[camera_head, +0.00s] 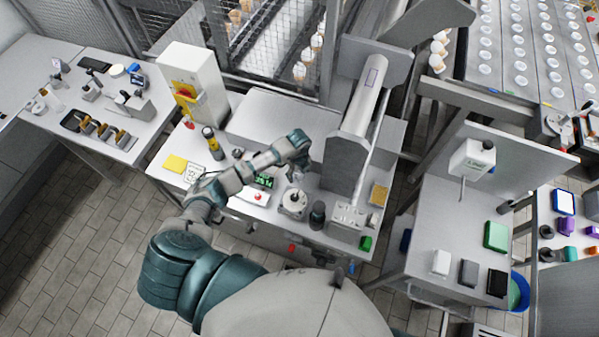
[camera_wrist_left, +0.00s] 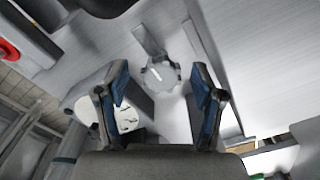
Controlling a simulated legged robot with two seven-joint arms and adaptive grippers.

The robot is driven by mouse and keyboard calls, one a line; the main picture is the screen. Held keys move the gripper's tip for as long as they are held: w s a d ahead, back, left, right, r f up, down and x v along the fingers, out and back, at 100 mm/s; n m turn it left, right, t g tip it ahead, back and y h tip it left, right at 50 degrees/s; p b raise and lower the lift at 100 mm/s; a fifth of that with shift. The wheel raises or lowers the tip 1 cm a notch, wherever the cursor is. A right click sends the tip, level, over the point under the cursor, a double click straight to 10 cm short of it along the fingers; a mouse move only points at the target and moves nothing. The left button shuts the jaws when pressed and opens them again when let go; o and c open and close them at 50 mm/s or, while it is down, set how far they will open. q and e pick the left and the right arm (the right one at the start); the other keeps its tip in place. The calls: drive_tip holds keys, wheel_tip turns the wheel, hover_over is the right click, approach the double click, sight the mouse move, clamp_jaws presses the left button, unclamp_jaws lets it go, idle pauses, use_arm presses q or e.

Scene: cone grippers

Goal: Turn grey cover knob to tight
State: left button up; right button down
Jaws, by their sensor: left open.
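My left arm reaches across the bench, and its gripper (camera_head: 304,164) is over the grey machine beside the long roller housing. In the left wrist view its two blue-padded fingers (camera_wrist_left: 161,84) stand wide apart with nothing between the pads. A round grey knob (camera_wrist_left: 162,74) with a pale line on its face shows beyond the fingertips, framed by the gap and apart from both fingers. In the head view I cannot make out the knob near the gripper. My right gripper is not in view.
A white round-based device (camera_head: 294,203) stands close to the left gripper; a dark cylinder (camera_head: 317,214) is beside it. The tall roller housing (camera_head: 352,140) rises on the right. A red button (camera_wrist_left: 8,52) shows at the wrist view's left edge.

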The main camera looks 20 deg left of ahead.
use_arm(q)
drive_tip(key=shift+a, duration=0.1)
drive_tip(key=shift+c, duration=0.3)
drive_tip(key=shift+a, duration=0.1)
drive_tip(key=c, duration=0.8)
drive_tip(key=shift+d, duration=0.3)
drive_tip(key=shift+c, duration=1.4)
drive_tip(key=shift+d, duration=0.3)
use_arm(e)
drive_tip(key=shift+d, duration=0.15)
